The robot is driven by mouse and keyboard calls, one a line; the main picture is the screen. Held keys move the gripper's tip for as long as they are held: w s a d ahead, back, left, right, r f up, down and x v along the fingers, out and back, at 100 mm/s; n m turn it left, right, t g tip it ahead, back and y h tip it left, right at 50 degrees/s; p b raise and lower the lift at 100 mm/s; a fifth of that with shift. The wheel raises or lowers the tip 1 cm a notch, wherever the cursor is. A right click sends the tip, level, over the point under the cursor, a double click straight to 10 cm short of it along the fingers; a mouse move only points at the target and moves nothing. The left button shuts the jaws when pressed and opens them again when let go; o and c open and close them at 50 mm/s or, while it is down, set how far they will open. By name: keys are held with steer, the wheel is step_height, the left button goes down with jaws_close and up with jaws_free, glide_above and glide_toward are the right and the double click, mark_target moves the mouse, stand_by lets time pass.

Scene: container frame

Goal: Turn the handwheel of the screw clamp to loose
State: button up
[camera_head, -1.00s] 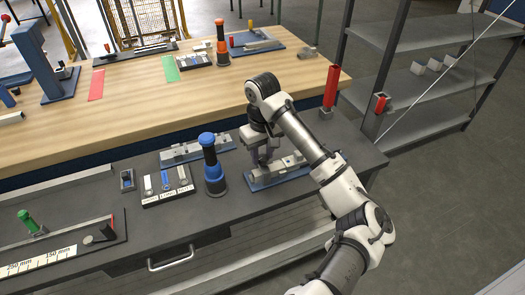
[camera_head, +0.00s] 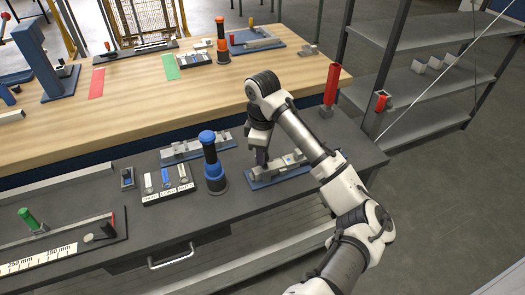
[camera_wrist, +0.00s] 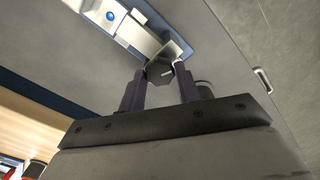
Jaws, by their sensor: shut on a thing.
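The screw clamp (camera_head: 288,167) sits on a blue base plate on the dark grey bench, below and right of my gripper (camera_head: 262,163) in the head view. In the wrist view, the clamp's metal body (camera_wrist: 135,25) runs along the top, with a blue dot on it. The dark, many-sided handwheel (camera_wrist: 158,76) with a light mark lies between my fingertips. My gripper (camera_wrist: 160,68) is shut on it, one finger on each side. In the head view, the handwheel is too small and covered to make out.
A blue-topped post (camera_head: 211,160) stands close left of the clamp. A labelled tray (camera_head: 153,199) and another fixture on a blue plate (camera_head: 187,155) are further left. A red tube (camera_head: 331,84) stands at the right. The bench front is clear.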

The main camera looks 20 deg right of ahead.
steer(key=shift+r+n, duration=0.1)
steer(key=shift+n, duration=0.2)
stand_by(0.4)
steer(key=o, duration=1)
step_height(320, 180, up, 14)
steer(key=shift+f+b, duration=0.1)
steer(key=shift+b, duration=0.85)
